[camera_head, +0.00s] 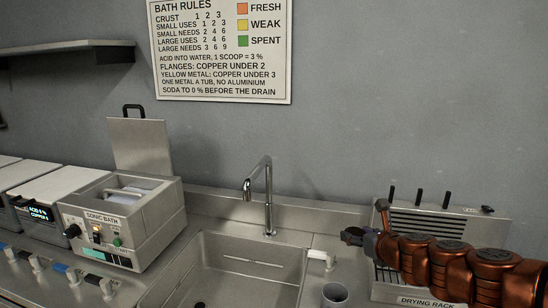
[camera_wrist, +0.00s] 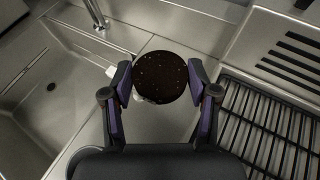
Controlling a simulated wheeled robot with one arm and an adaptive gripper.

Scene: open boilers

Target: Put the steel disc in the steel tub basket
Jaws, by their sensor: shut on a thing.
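My gripper (camera_wrist: 160,85) is shut on a round, dark brown disc (camera_wrist: 160,77) with light specks. The disc lies between the two fingers, its flat face toward the wrist camera; its metal cannot be told by colour. In the head view my gripper (camera_head: 362,239) hangs at the right, between the sink and the drying rack, with the disc a small dark shape at its tip. At the far left stand lidded tubs (camera_head: 62,186), one with a lit display reading acid and copper. Which one is the steel tub cannot be told, and no tub basket is clearly visible.
A sonic bath (camera_head: 128,220) stands open left of the sink (camera_head: 235,268), its lid raised. A tall faucet (camera_head: 266,190) rises behind the sink. The drying rack (camera_head: 440,222) stands right. A grey cup (camera_head: 335,295) is at the front. A rules sign (camera_head: 222,50) hangs above.

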